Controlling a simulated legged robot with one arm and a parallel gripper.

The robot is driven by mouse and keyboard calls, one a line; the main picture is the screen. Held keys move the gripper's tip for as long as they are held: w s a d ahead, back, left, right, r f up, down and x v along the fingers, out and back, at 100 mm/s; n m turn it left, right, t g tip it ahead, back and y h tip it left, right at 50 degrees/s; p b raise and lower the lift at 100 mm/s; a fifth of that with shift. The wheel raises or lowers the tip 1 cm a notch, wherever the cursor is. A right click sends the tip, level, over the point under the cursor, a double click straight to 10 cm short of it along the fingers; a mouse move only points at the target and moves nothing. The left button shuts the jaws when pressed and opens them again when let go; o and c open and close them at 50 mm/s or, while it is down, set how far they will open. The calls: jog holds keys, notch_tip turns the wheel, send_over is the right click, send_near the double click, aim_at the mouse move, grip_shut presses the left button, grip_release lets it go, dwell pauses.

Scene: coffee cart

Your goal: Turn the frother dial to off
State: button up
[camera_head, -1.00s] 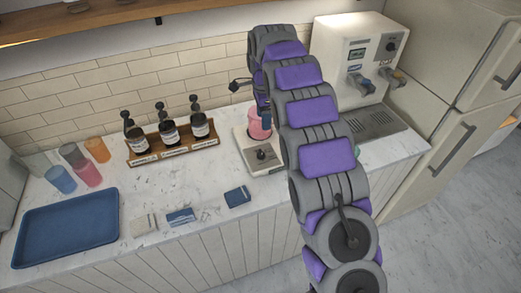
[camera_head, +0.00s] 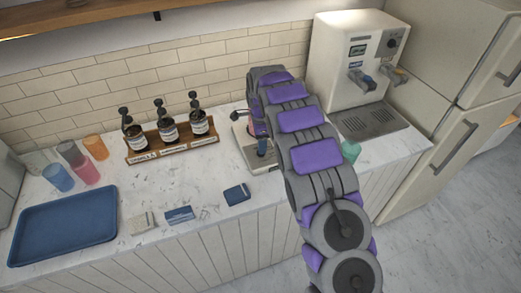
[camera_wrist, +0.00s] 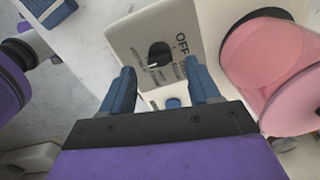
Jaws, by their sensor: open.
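The frother has a white base; part of it shows beside my arm in the head view (camera_head: 240,138). In the wrist view its grey panel (camera_wrist: 130,38) carries a black round dial (camera_wrist: 158,54) with a white mark. The word OFF is printed to the right of the dial, with smaller lettering below it. A pink jug (camera_wrist: 268,52) stands on the frother, right of the panel. My gripper (camera_wrist: 162,82) is open, its blue fingers on either side of the near end of the panel, short of the dial. Contact cannot be told. In the head view my gripper (camera_head: 263,147) is low over the frother.
A wooden rack (camera_head: 174,147) with several dark pump bottles stands left of the frother. A blue box (camera_head: 237,193) lies in front on the counter. A white coffee machine (camera_head: 352,60) stands to the right, a green cup (camera_head: 351,150) close to my arm.

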jog(key=shift+f, duration=2.1)
jog(key=c, duration=1)
